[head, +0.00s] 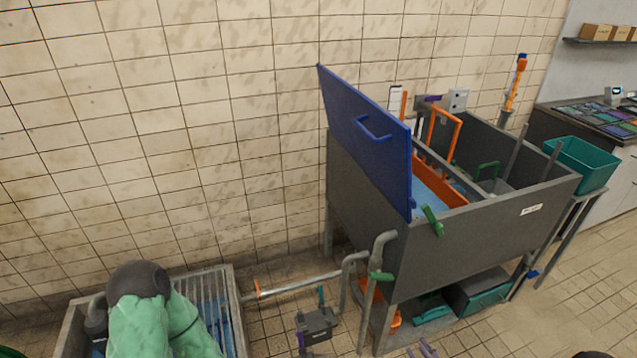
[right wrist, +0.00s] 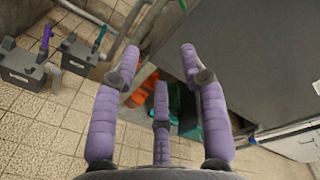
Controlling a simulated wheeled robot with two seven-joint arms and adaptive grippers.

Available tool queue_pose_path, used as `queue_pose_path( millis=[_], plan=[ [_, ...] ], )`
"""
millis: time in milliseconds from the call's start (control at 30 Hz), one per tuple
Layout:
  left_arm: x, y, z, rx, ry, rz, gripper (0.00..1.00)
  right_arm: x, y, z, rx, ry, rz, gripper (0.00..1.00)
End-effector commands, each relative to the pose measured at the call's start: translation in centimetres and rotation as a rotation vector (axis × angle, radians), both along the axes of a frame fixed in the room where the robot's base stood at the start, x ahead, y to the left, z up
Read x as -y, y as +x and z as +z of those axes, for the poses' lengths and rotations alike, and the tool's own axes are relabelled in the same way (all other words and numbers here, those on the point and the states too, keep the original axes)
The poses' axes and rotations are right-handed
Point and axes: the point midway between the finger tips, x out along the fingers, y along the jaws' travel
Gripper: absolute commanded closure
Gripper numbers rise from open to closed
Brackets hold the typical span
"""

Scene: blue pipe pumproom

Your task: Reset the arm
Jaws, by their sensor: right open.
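My right gripper (head: 423,348) shows only its purple fingertips at the bottom edge of the head view, in front of the grey tank. In the right wrist view its purple padded fingers (right wrist: 160,62) are spread apart, with nothing between them. They are above the tiled floor, pointing toward the tank's lower part. A green padded arm of mine with a dark joint fills the lower left of the head view, but my left gripper does not show.
A dark grey tank (head: 470,250) on legs stands at centre right with its blue lid (head: 365,140) raised. Pipes (head: 310,284) and a small grey box (head: 316,326) are low beside it. A teal bin (head: 582,165) stands right. Floor at right is clear.

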Motion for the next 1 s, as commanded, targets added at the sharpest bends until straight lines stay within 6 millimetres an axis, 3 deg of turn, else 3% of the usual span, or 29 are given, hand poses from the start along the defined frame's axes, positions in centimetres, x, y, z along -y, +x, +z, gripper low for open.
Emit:
queue_pose_path(
  millis=[367,533,667,767,1000],
  plan=[
    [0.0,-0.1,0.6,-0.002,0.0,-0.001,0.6,-4.2,1.3,-2.8,-0.158,-0.305,0.081,0.56],
    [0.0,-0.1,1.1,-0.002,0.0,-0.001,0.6,-8.0,0.3,-4.9,-0.285,-0.536,0.219,0.56],
    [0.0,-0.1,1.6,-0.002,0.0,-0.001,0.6,-11.8,-2.5,-6.3,-0.398,-0.744,0.418,0.56],
    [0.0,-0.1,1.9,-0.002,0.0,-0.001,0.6,-14.5,-5.7,-6.8,-0.468,-0.88,0.605,0.56],
    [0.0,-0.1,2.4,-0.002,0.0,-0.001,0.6,-18.8,-13.7,-6.1,-0.549,-1.057,1.029,0.56]
  ],
)
